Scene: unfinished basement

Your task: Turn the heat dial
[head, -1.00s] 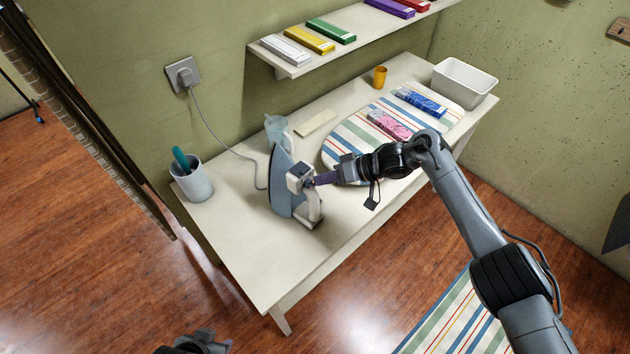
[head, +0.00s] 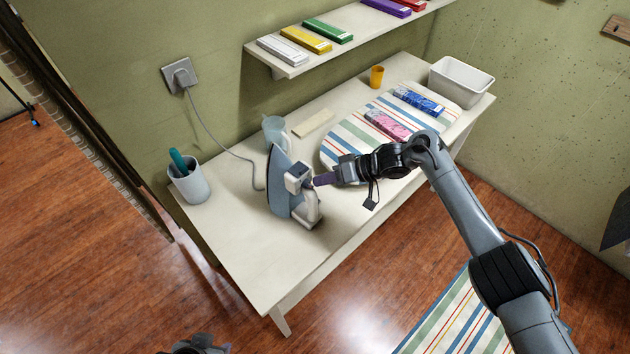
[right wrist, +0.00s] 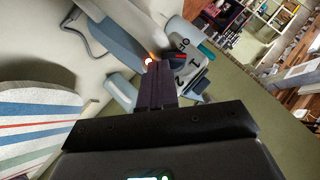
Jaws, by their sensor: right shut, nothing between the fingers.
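A grey-blue and white iron (head: 283,190) stands upright on its heel on the white table, its soleplate facing left. It also shows in the right wrist view (right wrist: 125,42). A light face with dark marks and a red pointer, apparently the heat dial (right wrist: 187,60), is just past the fingertips; a small orange light glows beside it. My right gripper (head: 315,181) is shut and empty, its purple fingers at the iron's handle end. In the right wrist view, the fingertips (right wrist: 160,68) reach the dial's near edge; contact is unclear. My left gripper (head: 200,345) barely shows at the bottom edge.
The iron's cord runs to a wall socket (head: 180,75). A cup (head: 190,182) with a teal-handled item stands left; a pale blue jug (head: 274,130) is behind the iron. A striped board (head: 345,150) carries two boxes. The table's front left is clear.

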